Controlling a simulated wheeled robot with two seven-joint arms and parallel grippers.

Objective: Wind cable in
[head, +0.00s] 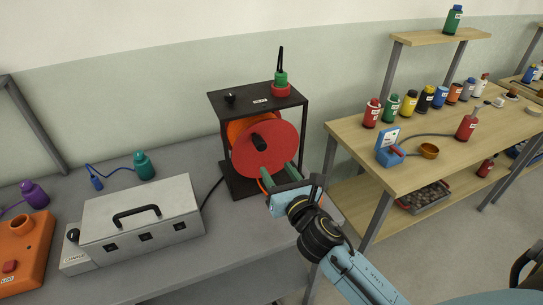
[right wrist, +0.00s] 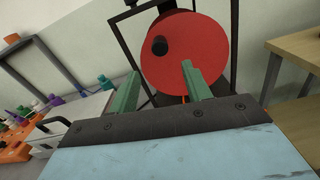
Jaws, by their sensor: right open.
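The cable reel has a red disc (head: 268,152) with a black crank knob (head: 259,143) on its face, and it hangs in a black frame (head: 301,122). An orange part shows behind the disc; I cannot tell whether it is wound cable or a rear flange. A thin orange line shows low by the reel. My right gripper (head: 279,174) is open and empty in front of the disc's lower part. In the right wrist view, the green fingers (right wrist: 160,72) are spread below the knob (right wrist: 160,46), apart from it. My left gripper is out of view.
A white case (head: 150,226) with a black handle stands left of the reel, a black cord between them. An orange box (head: 22,250) stands at far left. A wooden bench (head: 360,143) with several bottles is on the right. Bare grey bench top lies in front.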

